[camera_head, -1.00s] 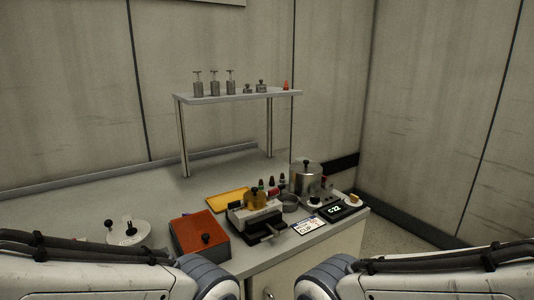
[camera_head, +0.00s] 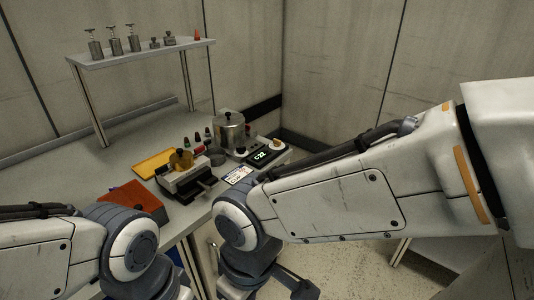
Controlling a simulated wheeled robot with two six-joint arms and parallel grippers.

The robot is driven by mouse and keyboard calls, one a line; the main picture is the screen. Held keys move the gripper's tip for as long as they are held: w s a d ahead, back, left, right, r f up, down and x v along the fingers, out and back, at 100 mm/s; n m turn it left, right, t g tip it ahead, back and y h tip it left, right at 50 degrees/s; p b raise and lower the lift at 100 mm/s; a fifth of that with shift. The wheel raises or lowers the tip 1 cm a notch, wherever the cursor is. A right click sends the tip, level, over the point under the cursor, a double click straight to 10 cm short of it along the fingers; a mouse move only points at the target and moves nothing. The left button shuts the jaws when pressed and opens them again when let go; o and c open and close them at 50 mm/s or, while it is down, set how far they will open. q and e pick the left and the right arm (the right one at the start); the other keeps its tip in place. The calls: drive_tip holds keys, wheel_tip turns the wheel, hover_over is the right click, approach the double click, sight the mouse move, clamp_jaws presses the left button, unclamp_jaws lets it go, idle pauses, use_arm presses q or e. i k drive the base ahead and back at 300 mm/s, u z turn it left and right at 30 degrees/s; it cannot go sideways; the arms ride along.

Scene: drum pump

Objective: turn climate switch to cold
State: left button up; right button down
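No part is plainly marked as the climate switch. At the right end of the bench stands a small black unit (camera_head: 261,156) with lit green characters. Beside it is a pale round knob (camera_head: 277,146) with an orange-brown part; its setting is too small to read. My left arm comes in at the lower left and my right arm crosses from the right edge to the front of the bench. Both arms bend down out of the picture, and neither gripper's fingertips show. Nothing touches the unit or the knob.
A metal pot (camera_head: 229,133) stands left of the unit, with a label card (camera_head: 238,174) in front. A black device (camera_head: 188,182), yellow tray (camera_head: 154,162) and orange box (camera_head: 134,197) sit further left. A shelf (camera_head: 140,52) holds several weights. Open floor lies right of the bench.

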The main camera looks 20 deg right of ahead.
sight(278, 142)
drive_tip(key=z, duration=1.15)
drive_tip(key=i, duration=1.95)
drive_tip(key=u, duration=1.95)
